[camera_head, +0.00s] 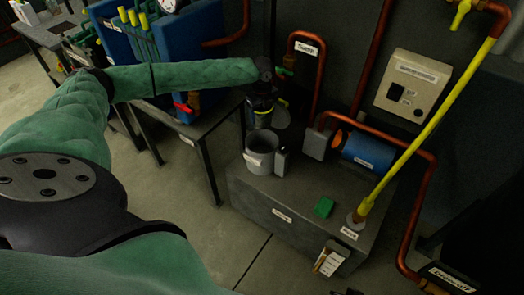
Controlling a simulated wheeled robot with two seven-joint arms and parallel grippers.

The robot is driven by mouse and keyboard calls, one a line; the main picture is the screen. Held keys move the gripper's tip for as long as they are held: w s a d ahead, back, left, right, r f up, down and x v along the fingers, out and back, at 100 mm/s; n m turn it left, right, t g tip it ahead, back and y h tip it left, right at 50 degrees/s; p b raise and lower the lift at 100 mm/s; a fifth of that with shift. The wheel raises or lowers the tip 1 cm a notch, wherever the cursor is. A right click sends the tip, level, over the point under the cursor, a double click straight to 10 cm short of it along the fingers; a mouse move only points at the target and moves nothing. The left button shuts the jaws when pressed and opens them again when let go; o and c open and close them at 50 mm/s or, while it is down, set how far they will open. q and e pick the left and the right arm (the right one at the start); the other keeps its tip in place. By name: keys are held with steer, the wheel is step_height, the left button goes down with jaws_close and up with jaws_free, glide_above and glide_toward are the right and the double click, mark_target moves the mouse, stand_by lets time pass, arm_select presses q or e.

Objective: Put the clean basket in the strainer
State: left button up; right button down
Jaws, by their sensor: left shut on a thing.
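My left gripper (262,93) hangs pointing down above the grey machine block. It is shut on a small dark object (263,112) with yellowish edges, which looks like the basket; the fingers hide part of it. The strainer (262,158) is a grey, open-topped cylinder with a white label, standing upright on the block right below the gripper. The held object is above or just behind the strainer's rim; the exact gap cannot be told. My right gripper is not in view.
A copper pipe (304,42) rises behind the strainer. A table with blue equipment (196,43) stands left. The block's front top is mostly clear.

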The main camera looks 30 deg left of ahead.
arm_select(q)
step_height(320, 180, down, 17)
steer(key=shift+p, duration=0.75)
steer(key=shift+f, duration=2.25)
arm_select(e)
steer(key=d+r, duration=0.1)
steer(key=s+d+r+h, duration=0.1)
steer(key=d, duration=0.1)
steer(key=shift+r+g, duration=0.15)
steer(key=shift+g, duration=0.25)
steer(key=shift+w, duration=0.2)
arm_select(q)
steer(key=o, duration=1)
steer(key=shift+f, duration=0.1)
steer(key=shift+o, duration=0.2)
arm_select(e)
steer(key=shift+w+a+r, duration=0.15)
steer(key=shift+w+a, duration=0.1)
